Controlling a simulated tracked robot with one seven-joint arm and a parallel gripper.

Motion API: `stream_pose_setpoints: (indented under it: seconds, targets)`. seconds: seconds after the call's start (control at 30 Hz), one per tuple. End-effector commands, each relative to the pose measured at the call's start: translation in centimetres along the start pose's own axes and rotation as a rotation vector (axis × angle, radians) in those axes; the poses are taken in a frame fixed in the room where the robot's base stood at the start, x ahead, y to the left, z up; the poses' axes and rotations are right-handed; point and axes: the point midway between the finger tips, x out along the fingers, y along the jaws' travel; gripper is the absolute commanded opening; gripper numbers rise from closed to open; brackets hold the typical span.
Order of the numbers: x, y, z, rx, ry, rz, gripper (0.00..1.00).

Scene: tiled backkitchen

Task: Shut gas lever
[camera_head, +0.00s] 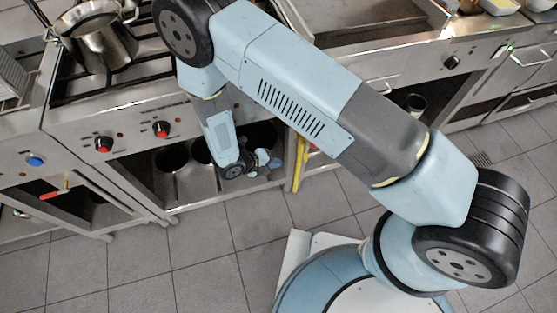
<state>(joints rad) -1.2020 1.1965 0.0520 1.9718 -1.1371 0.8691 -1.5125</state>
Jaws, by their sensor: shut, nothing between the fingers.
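A small red lever handle (50,195) with a yellow fitting sits at the left, below the blue knob, in front of the open lower shelf. It looks like the gas lever and lies roughly sideways. My gripper (274,161) is shut and empty, low in front of the open shelf under the stove, far to the right of the red handle and apart from it. It is small in view and its fingertips are hard to make out. A yellow upright pipe or bar (299,165) stands just right of my gripper; whether they touch is unclear.
The stove front carries two red knobs (162,129). A metal pot (98,40) stands on the burners. Large containers (172,158) stand on the shelf below. A blue knob (36,161) is at the left. The tiled floor (190,255) in front is clear.

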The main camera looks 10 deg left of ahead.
Motion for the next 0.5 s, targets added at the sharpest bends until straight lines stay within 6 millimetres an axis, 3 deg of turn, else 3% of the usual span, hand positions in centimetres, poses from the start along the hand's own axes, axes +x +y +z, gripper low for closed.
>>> stream_pose_setpoints:
  seconds: [0.43,0.5]
  targets:
    - [7.9,-0.1,0.0,0.0,0.001,-0.003,0.0]
    - [8.7,-0.8,0.0,0.003,0.001,-0.002,0.0]
